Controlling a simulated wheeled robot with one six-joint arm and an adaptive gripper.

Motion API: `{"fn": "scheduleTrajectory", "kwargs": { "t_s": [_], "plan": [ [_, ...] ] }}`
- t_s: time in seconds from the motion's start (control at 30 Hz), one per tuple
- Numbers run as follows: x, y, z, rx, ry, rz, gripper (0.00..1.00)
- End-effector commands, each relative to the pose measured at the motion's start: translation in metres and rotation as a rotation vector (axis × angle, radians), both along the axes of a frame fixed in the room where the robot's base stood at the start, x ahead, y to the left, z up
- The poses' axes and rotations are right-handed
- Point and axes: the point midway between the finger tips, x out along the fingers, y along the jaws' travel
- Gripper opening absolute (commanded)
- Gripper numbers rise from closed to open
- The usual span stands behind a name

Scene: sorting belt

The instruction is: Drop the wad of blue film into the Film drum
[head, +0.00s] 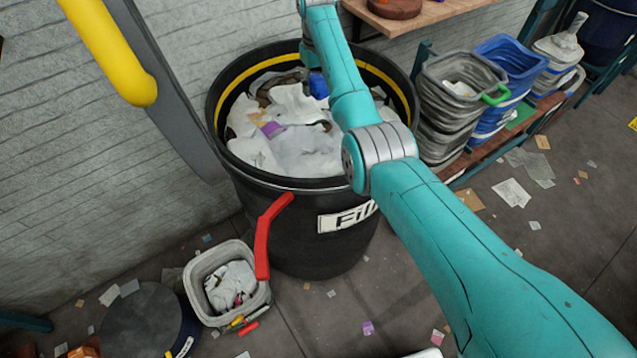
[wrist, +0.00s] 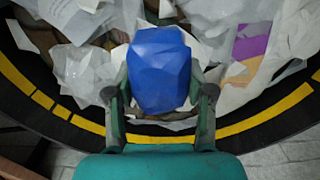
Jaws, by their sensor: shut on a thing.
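The Film drum (head: 290,226) is a large black drum with a yellow band inside its rim, heaped with white and clear film. Its rim also shows in the wrist view (wrist: 246,124). The wad of blue film (wrist: 159,70) is faceted and bright blue, held between the two fingers of my gripper (wrist: 160,100). In the wrist view the wad is over the drum's contents, near the rim. In the head view a part of the blue wad (head: 318,85) shows beside my arm above the film.
A small grey bin (head: 264,295) with scraps stands at the drum's front left, near a red handle (head: 266,235). Stacked grey tubs (head: 455,110) and blue tubs (head: 508,70) stand on a shelf at right. A yellow rail (head: 112,50) crosses the upper left. Scraps litter the floor.

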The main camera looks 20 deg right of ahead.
Motion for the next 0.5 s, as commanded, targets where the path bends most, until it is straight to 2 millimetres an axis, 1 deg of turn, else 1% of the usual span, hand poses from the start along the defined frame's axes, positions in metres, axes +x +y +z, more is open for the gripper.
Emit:
{"fn": "scheduleTrajectory", "kwargs": {
  "t_s": [0.1, 0.3, 0.33, 0.43, 0.5],
  "plan": [
    [0.0000, 0.0000, -0.0040, 0.000, 0.000, 0.000, 0.40],
    [0.0001, 0.0000, -0.0044, 0.000, -0.001, 0.000, 0.40],
    [0.0001, 0.0000, -0.0043, 0.000, -0.001, 0.000, 0.56],
    [0.0001, 0.0000, -0.0043, 0.000, -0.001, 0.000, 0.81],
    [0.0001, -0.0001, -0.0042, 0.000, -0.001, 0.000, 0.82]
  ]
}}
